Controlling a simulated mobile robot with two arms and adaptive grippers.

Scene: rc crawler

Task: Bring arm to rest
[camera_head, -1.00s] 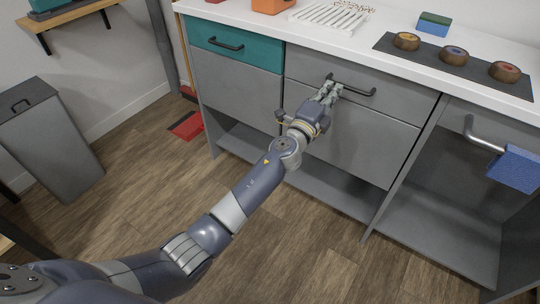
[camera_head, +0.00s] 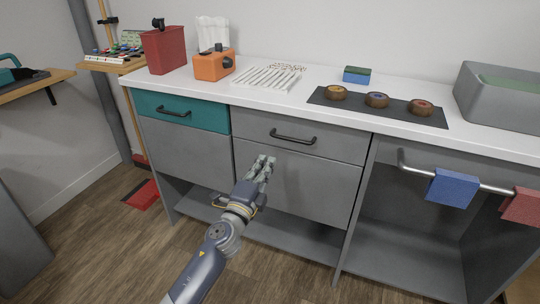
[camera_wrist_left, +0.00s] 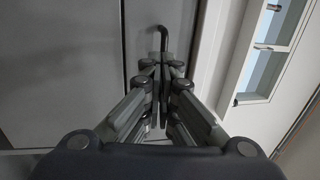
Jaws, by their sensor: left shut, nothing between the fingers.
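My left gripper (camera_head: 264,161) is in front of the grey cabinet, below the black handle (camera_head: 293,137) of the upper grey drawer (camera_head: 322,142). Its fingers are together with nothing between them. The gripper also shows in the left wrist view (camera_wrist_left: 160,72), fingers pointing away from the camera, with a dark handle (camera_wrist_left: 164,38) just beyond the tips. In the head view the fingers look apart from the drawer handle. The grey drawer looks closed. My right gripper is not in view.
A teal drawer (camera_head: 180,111) is at the left. The white counter (camera_head: 286,101) holds a red bin (camera_head: 165,50), an orange box (camera_head: 213,66), a white rack (camera_head: 270,76) and a dark mat (camera_head: 390,110) with knobs. A rail (camera_head: 410,169) carries blue (camera_head: 452,188) and red cloths.

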